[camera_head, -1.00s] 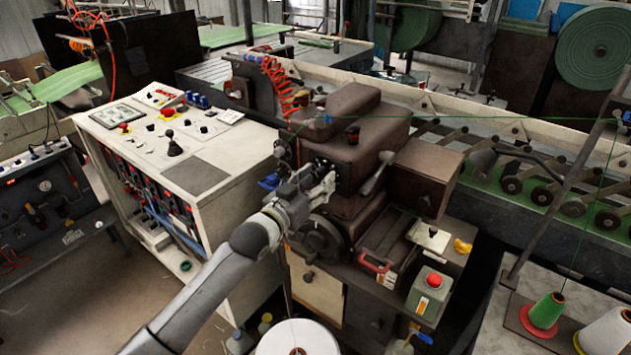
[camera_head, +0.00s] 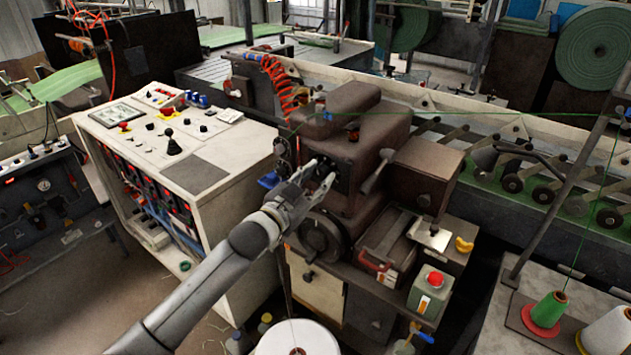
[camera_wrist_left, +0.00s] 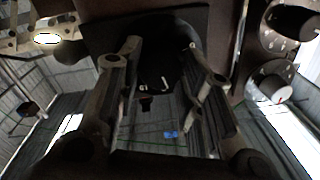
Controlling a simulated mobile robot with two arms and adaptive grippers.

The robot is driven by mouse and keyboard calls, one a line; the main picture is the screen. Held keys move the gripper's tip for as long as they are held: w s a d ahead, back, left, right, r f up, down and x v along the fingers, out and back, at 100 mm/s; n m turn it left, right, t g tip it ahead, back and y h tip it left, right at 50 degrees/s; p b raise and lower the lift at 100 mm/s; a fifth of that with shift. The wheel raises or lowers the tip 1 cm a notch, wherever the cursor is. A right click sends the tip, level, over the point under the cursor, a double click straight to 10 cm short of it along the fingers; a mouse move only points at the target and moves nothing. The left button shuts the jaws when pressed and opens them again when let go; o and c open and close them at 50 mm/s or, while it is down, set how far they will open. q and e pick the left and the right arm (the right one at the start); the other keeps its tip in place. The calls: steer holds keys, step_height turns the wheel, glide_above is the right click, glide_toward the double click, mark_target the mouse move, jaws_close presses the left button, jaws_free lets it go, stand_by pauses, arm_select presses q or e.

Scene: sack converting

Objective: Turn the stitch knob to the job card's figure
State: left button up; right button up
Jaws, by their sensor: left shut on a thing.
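The brown sewing head (camera_head: 365,135) stands in the middle of the head view. My left gripper (camera_head: 324,173) is at its front face, with its fingers on either side of the dark stitch knob. In the left wrist view the two fingers of the left gripper (camera_wrist_left: 164,48) flank the dark knob face (camera_wrist_left: 155,70), which carries small white marks. The gripper is shut on the knob. The knob is mostly hidden by the fingers in the head view, and its setting is too small to read. I cannot make out a job card figure. My right gripper is not in view.
A white control console (camera_head: 215,150) stands left of the machine. A black handwheel (camera_head: 322,236) is just below my gripper. A grey box with a red button (camera_head: 434,279) is at lower right. Green (camera_head: 546,312) and white thread cones (camera_head: 610,330) stand farther right.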

arm_select(q)
steer(key=m, duration=0.4)
steer(key=shift+m+b, duration=0.3)
steer(key=shift+m, duration=0.1)
steer(key=shift+f+m+h, duration=0.1)
steer(key=shift+m+h, duration=0.3)
steer(key=shift+m, duration=2.3)
steer(key=o, duration=1)
steer(key=shift+o, duration=0.2)
steer(key=shift+s, duration=0.1)
steer(key=v, duration=1.2)
